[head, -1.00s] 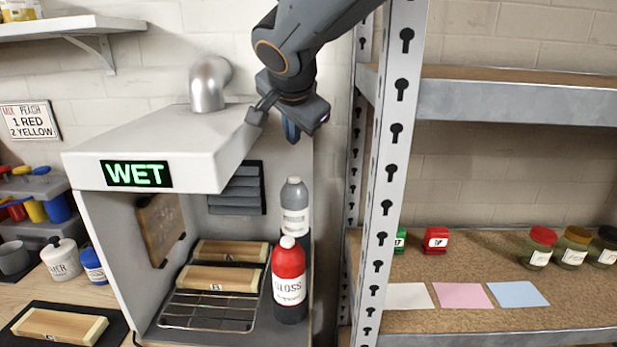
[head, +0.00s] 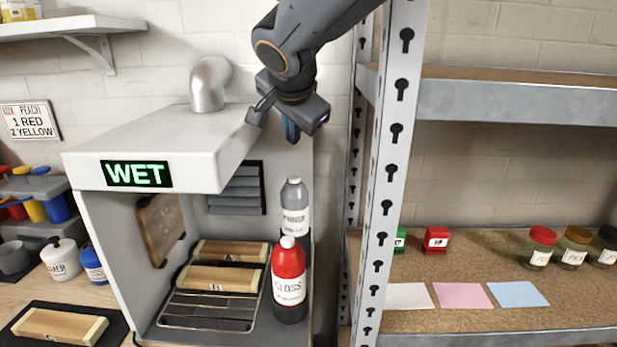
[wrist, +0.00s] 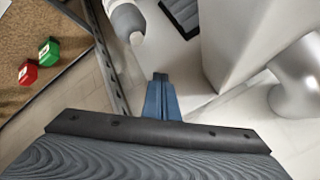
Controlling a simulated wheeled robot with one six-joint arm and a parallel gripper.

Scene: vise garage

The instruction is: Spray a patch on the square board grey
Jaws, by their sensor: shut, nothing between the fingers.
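The square brown board (head: 160,229) hangs on the inner left wall of the white spray booth (head: 150,150). A grey spray can (head: 295,222) with a white label stands upright at the booth's right side, partly hidden behind a red can (head: 289,262) labelled GLOSS. My gripper (head: 291,131) is above the cans, beside the booth's hood, pointing down. Its blue fingers (wrist: 161,97) are together and empty in the wrist view. The grey can (wrist: 127,20) shows there at the top, apart from the fingers. No grey patch is visible on the board.
Wooden blocks (head: 222,278) lie on a wire rack (head: 205,312) in the booth. The lit sign (head: 137,174) reads WET. A metal shelf post (head: 385,200) stands close right of my gripper. The shelf holds jars (head: 540,245), coloured cards (head: 462,295) and a red stamp-like block (head: 436,240).

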